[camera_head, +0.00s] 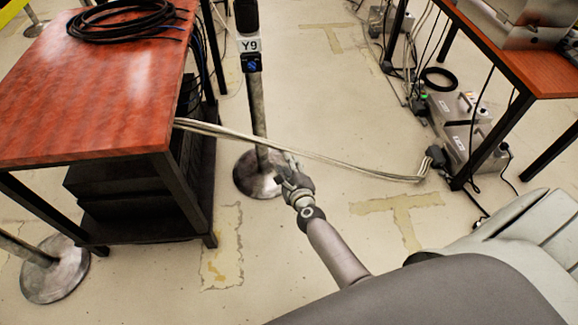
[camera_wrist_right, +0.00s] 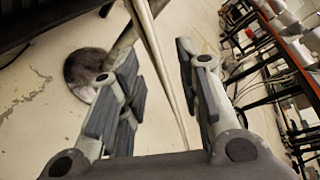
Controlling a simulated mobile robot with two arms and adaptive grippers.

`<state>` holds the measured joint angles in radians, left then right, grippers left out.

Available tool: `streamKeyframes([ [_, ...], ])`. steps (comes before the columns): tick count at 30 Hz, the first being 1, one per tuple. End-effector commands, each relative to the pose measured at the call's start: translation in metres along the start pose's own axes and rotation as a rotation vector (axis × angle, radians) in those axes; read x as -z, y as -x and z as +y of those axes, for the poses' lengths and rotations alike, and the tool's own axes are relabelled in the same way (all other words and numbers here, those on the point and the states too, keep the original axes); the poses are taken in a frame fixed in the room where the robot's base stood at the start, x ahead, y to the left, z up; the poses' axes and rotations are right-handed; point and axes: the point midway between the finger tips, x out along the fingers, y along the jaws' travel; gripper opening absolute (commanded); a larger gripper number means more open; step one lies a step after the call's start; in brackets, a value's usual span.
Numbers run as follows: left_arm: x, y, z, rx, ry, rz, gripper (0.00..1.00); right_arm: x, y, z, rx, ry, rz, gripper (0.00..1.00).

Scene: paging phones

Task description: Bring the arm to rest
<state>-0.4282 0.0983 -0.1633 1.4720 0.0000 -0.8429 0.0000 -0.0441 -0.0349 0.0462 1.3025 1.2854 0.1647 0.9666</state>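My right arm reaches from the bottom right of the head view over open floor. Its gripper (camera_head: 292,178) is in front of the round base of a stanchion post (camera_head: 257,105). In the right wrist view the finger pads of this gripper (camera_wrist_right: 158,88) stand wide apart, with nothing held between them. A bundle of pale cables (camera_head: 320,158) passes close by the gripper in the head view. It also shows behind the gap between the fingers in the wrist view (camera_wrist_right: 163,58); whether it touches the gripper I cannot tell. My left gripper is out of view.
A red-brown table (camera_head: 95,105) with coiled black cable (camera_head: 125,20) stands at the left, dark equipment below it. The post bears a Y9 label (camera_head: 249,44). Another table (camera_head: 540,70) and grey metal cases (camera_head: 462,130) are at the right.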

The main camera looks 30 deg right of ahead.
Motion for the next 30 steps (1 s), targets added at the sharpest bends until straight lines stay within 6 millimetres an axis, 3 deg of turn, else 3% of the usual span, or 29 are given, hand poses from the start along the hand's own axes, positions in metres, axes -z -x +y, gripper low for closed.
streamKeyframes([
  [9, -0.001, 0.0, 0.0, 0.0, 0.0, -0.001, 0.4, 0.001, 0.001, 0.002, -0.007, 0.015, 0.001, 0.32],
  [11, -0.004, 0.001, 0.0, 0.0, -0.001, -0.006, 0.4, 0.003, 0.006, 0.01, -0.033, 0.07, 0.001, 0.32],
  [14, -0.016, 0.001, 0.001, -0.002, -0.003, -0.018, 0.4, 0.014, 0.024, 0.04, -0.128, 0.283, -0.004, 0.32],
  [17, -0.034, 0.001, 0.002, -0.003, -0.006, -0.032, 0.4, 0.038, 0.061, 0.088, -0.292, 0.627, -0.042, 0.32],
  [21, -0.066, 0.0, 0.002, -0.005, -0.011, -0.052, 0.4, 0.086, 0.132, 0.154, -0.549, 1.116, -0.167, 0.32],
  [25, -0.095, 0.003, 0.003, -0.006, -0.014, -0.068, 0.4, 0.137, 0.21, 0.195, -0.775, 1.504, -0.339, 0.32],
  [30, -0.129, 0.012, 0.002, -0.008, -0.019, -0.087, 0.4, 0.198, 0.313, 0.218, -1.03, 1.907, -0.629, 0.32],
])
